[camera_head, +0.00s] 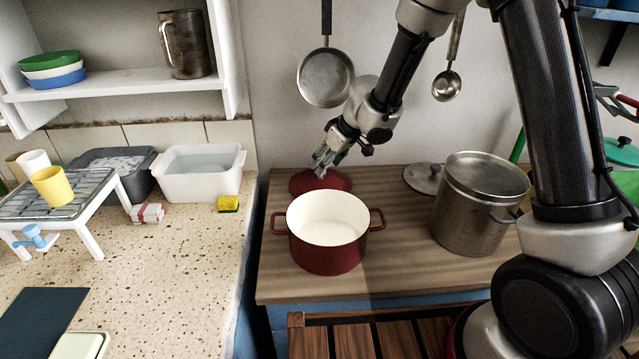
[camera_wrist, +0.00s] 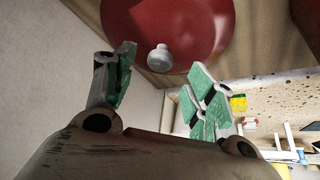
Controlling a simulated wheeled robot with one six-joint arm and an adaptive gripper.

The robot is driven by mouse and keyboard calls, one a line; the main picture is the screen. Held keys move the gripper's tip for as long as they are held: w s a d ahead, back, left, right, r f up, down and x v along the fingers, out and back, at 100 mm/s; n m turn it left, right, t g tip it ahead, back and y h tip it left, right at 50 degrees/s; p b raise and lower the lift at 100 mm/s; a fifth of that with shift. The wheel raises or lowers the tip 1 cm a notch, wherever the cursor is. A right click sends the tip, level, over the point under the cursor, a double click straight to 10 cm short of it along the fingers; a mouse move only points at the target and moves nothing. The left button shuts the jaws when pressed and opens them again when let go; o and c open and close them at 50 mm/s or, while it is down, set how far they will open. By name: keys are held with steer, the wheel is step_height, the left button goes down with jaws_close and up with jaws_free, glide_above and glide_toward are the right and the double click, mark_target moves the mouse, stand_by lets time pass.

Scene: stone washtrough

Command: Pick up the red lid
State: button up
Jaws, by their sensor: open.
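The red lid (camera_head: 306,181) lies on the wooden table behind the red pot, near the wall. In the wrist view the lid (camera_wrist: 190,22) fills the top middle, with a pale round knob (camera_wrist: 159,58) on it. My gripper (camera_head: 322,165) is above the lid in the head view and hides part of it. The wrist view shows my gripper (camera_wrist: 165,90) open, its green-padded fingers spread with the knob beyond and between them. Nothing is in the fingers. I cannot tell how high the fingertips are above the knob.
The open red pot (camera_head: 325,257) with a white inside stands in front of the lid. A steel pot (camera_head: 470,220) and a grey lid (camera_head: 423,178) are to the right. A pan (camera_head: 325,78) and a ladle (camera_head: 446,85) hang on the wall. The speckled counter (camera_head: 180,270) is left.

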steer(key=x, duration=0.4)
steer(key=shift+d+f, duration=0.1)
jaws_close()
